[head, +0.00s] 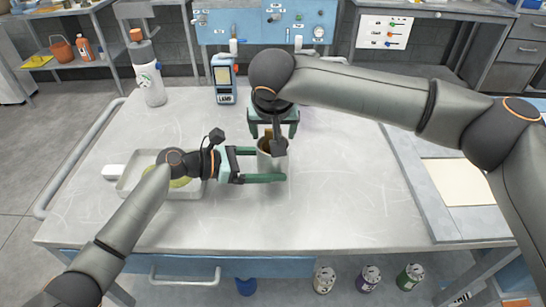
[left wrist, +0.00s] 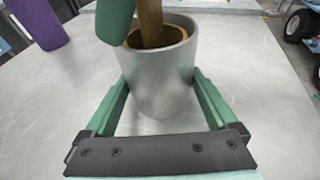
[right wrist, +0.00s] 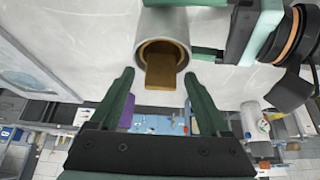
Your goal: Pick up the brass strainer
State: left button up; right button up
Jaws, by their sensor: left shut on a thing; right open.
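The brass strainer (left wrist: 149,32) sits inside a grey metal cup (left wrist: 158,82), with its flat upright tab rising above the rim. In the right wrist view the strainer's tab (right wrist: 161,70) and rim show inside the cup's mouth. My left gripper (head: 268,165) is shut on the cup, one finger on each side of it; the cup stands upright on the table. My right gripper (right wrist: 160,75) is open above the cup, its fingertips on either side of the tab with gaps showing. In the head view the right arm partly hides the cup and strainer.
A shallow tray (head: 131,180) with a yellow-green item lies under my left arm. A blue handheld device (head: 224,80) and a white bottle (head: 151,82) stand at the table's back left. A purple object (left wrist: 37,22) stands behind the cup. The table's front (head: 300,232) is clear.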

jog(key=shift+c, duration=0.3)
grip_shut()
dwell(0.3)
